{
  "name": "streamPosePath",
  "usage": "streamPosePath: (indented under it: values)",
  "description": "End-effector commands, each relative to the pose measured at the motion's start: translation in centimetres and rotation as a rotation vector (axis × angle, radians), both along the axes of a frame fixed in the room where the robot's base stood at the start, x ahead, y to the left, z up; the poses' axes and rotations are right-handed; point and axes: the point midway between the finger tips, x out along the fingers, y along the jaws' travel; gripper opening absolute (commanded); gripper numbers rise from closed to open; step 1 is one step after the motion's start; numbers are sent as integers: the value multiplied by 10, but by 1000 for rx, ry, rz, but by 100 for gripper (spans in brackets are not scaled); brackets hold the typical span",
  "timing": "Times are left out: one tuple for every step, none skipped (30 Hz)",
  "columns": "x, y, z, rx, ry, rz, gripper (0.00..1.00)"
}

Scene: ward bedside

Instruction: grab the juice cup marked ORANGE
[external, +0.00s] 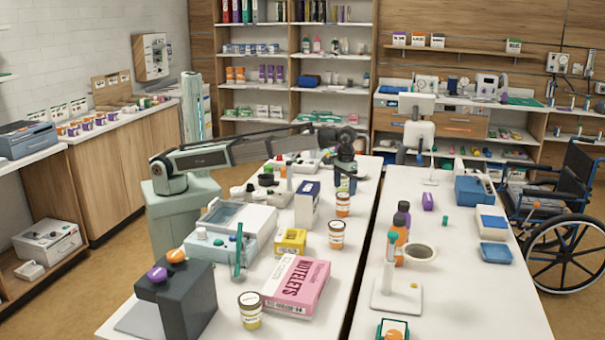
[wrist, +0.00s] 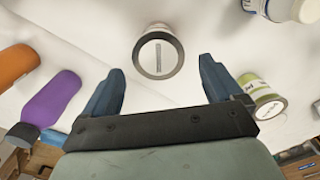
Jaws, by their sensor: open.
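My gripper (external: 346,184) is open above the near bench in the external view. In the wrist view my gripper (wrist: 162,69) has its two blue fingers spread, with a round-topped white cup (wrist: 158,52) ahead of the gap between them. The fingers look clear of that cup. Its side label is hidden, so I cannot tell its marking. A cup with a green label (wrist: 262,97) is right of the fingers. In the external view, two small cups with orange-coloured bands, one farther (external: 343,205) and one nearer (external: 336,236), stand in front of my gripper. I cannot read the word ORANGE on any cup.
A pink box (external: 297,285), a yellow-banded cup (external: 250,311), a yellow box (external: 291,241) and a white-and-blue box (external: 307,204) crowd the bench. Orange (wrist: 16,64) and purple (wrist: 52,98) items lie left in the wrist view. A white bottle (wrist: 292,8) is at upper right.

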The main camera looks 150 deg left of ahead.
Motion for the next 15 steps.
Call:
streamPosePath:
  values:
    - [0, -1, -5, -1, 1, 0, 93]
    - [0, -1, -8, -1, 1, 0, 93]
    - [0, -2, -13, -1, 1, 0, 93]
    - [0, -2, -17, -1, 1, 0, 93]
    - [0, -2, -22, -1, 1, 0, 93]
    - [0, -3, -28, -1, 1, 0, 93]
    - [0, -3, -32, -1, 1, 0, 93]
    - [0, -3, -35, 0, 1, 0, 93]
    - [0, -3, -39, 1, 0, -1, 93]
    - [0, -3, -41, 1, 0, -1, 93]
    - [0, -2, -43, 2, 0, -1, 93]
    - [0, -2, -45, 2, -1, -1, 93]
    - [0, -2, -45, 2, -1, -1, 93]
    - [0, -2, -46, 2, -1, -1, 93]
    - [1, -2, -45, 3, -1, -1, 93]
